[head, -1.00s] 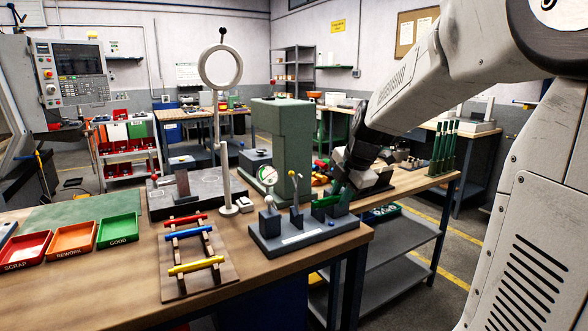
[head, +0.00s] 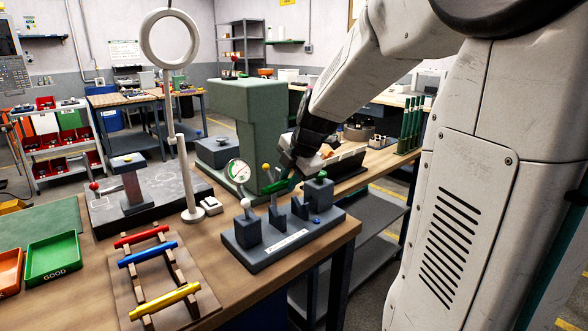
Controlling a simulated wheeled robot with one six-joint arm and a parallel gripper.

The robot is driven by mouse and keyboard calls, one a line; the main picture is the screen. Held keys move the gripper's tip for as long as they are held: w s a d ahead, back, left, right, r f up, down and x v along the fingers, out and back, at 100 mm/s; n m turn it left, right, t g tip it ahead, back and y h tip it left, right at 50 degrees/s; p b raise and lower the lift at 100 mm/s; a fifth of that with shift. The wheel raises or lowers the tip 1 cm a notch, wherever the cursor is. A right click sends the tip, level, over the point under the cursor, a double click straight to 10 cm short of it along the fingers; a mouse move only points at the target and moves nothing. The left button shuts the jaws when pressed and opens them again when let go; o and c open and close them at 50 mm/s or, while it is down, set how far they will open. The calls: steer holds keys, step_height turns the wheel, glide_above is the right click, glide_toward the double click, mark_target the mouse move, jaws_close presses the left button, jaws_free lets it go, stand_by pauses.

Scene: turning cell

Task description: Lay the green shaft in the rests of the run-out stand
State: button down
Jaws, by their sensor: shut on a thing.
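The run-out stand (head: 280,248) is a dark grey base near the bench's front right edge. It carries upright blocks, slotted rests (head: 278,216) in its middle, and a dial gauge (head: 238,171) on its left. My gripper (head: 287,180) is shut on the green shaft (head: 277,187), above the back of the stand. The shaft appears clear of the rests, though the exact gap cannot be told. Its far end and much of its length are hidden by the gripper.
A wooden rack (head: 183,270) holds red, blue and yellow shafts at left. A magnifier ring (head: 170,38) on a tall pole stands behind it. A green machine block (head: 240,115) rises behind the stand. A green tray (head: 52,256) lies far left.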

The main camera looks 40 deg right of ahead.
steer(key=shift+a+f, duration=0.1)
steer(key=shift+f, duration=3.25)
steer(key=c, duration=1.2)
jaws_free()
steer(key=v, duration=0.7)
steer(key=shift+s+r, duration=0.2)
steer(key=shift+r, duration=0.15)
